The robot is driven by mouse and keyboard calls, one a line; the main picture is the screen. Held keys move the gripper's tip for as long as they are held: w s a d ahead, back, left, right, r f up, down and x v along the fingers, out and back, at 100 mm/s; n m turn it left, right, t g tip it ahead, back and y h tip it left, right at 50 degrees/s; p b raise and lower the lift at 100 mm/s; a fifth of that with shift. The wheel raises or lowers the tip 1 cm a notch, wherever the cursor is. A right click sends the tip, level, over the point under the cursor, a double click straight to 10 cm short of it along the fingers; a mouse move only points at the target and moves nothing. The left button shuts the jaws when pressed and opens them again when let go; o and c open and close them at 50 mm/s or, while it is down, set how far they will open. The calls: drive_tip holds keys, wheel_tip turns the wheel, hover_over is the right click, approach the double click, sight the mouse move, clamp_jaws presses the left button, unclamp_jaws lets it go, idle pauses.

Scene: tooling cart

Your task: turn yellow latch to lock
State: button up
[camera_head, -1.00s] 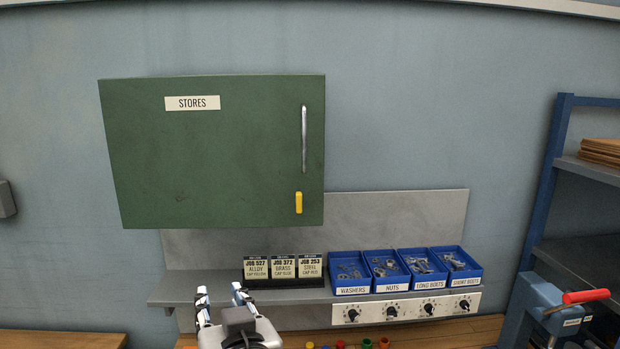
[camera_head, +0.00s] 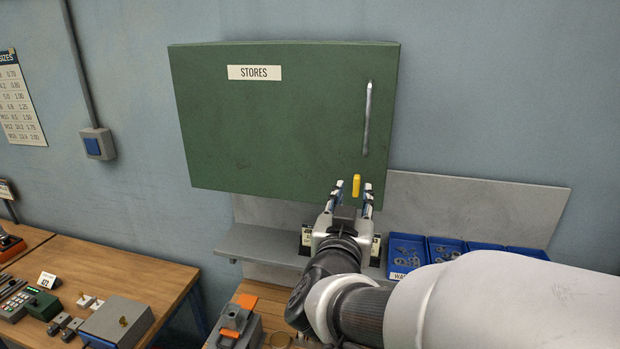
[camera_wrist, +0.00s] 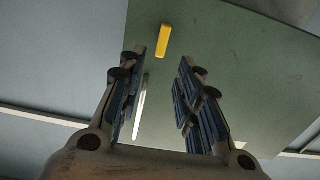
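The yellow latch (camera_head: 356,186) is a small upright bar near the lower right corner of the shut green cabinet door (camera_head: 270,130). In the wrist view the latch (camera_wrist: 164,40) lies ahead of the fingertips, roughly in line with the gap between them. My gripper (camera_head: 352,192) is open and empty, with its fingertips either side of the latch in the head view. In the wrist view my gripper (camera_wrist: 160,65) shows both fingers well apart and clear of the latch. How far the fingertips are from the door is hard to tell.
A long metal handle (camera_head: 367,118) stands on the door above the latch. A grey shelf (camera_head: 245,243) below holds blue bins (camera_head: 405,250) and labelled boxes, partly hidden by my arm. A wooden bench (camera_head: 150,270) with tools is at left.

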sight(357, 180)
drive_tip(key=x, duration=0.7)
drive_tip(key=shift+w, duration=0.25)
drive_tip(key=shift+c, duration=0.2)
clamp_jaws()
